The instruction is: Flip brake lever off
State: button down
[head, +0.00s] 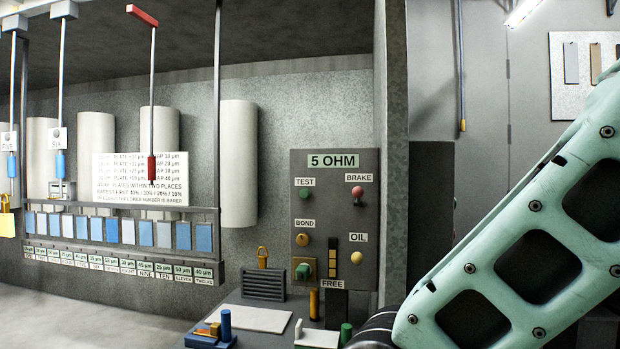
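A dark control panel (335,280) stands right of the middle, headed by a "5 OHM" sign. Its upper right corner bears a BRAKE label (359,178). Just under this label is a small red knob (358,192), seen end-on. I cannot tell whether it is the end of a lever or which way it is set. My gripper is out of view. Only the pale green link of my arm shows at the lower right, apart from the panel in the picture.
A green TEST knob (305,193), BOND knob (302,240) and yellow OIL knob (357,258) share the panel. A bench (250,302) with a white plate and small parts lies below. A rack (125,258) of blue plates stands left. A grey post (393,150) is right of the panel.

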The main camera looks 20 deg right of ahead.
aim_at(358, 192)
jog(key=i+j, duration=0.9)
jog(key=i, duration=0.05)
